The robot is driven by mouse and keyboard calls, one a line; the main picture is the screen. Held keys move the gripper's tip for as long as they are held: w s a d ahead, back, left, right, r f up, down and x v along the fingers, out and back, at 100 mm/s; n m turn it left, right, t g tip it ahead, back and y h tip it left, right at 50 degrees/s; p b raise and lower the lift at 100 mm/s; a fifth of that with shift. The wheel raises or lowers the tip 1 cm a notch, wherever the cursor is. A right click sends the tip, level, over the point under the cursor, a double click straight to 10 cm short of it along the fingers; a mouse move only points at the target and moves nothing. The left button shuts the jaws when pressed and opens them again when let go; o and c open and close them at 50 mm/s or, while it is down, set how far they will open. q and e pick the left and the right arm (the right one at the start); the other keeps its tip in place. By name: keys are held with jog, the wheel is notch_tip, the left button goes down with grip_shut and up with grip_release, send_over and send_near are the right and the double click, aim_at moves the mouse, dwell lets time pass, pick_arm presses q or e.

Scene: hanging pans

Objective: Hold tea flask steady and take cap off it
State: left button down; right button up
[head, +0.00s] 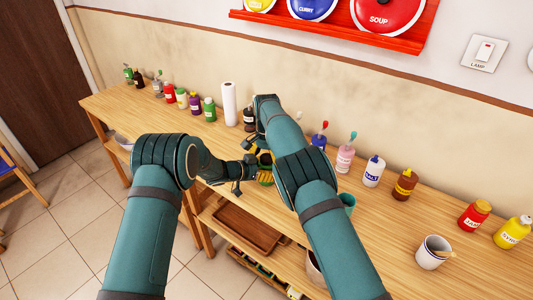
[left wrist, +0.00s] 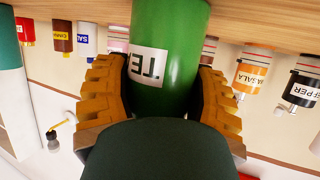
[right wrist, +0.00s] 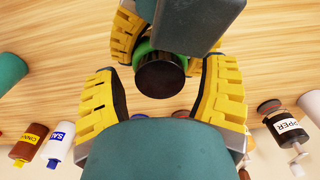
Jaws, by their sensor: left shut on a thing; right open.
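The green tea flask (left wrist: 180,45) shows in the left wrist view with part of its white label. My left gripper (left wrist: 160,85) has a yellow finger on each side of the flask and is shut on it. In the right wrist view the dark round cap (right wrist: 160,75) sits on the flask's green top. My right gripper (right wrist: 162,85) is open, with its yellow fingers spread on either side of the cap and apart from it. In the head view the flask (head: 266,177) is mostly hidden by my arms and grippers.
Several bottles, including a pepper bottle (right wrist: 291,124) and a salt bottle (head: 373,171), line the back of the wooden table. A paper roll (head: 229,104) stands behind my arms. A white mug (head: 433,252) is at the right. The table's front edge lies under my arms.

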grip_shut()
jog(key=shift+n, duration=1.6)
grip_release()
jog(key=shift+r, duration=0.1)
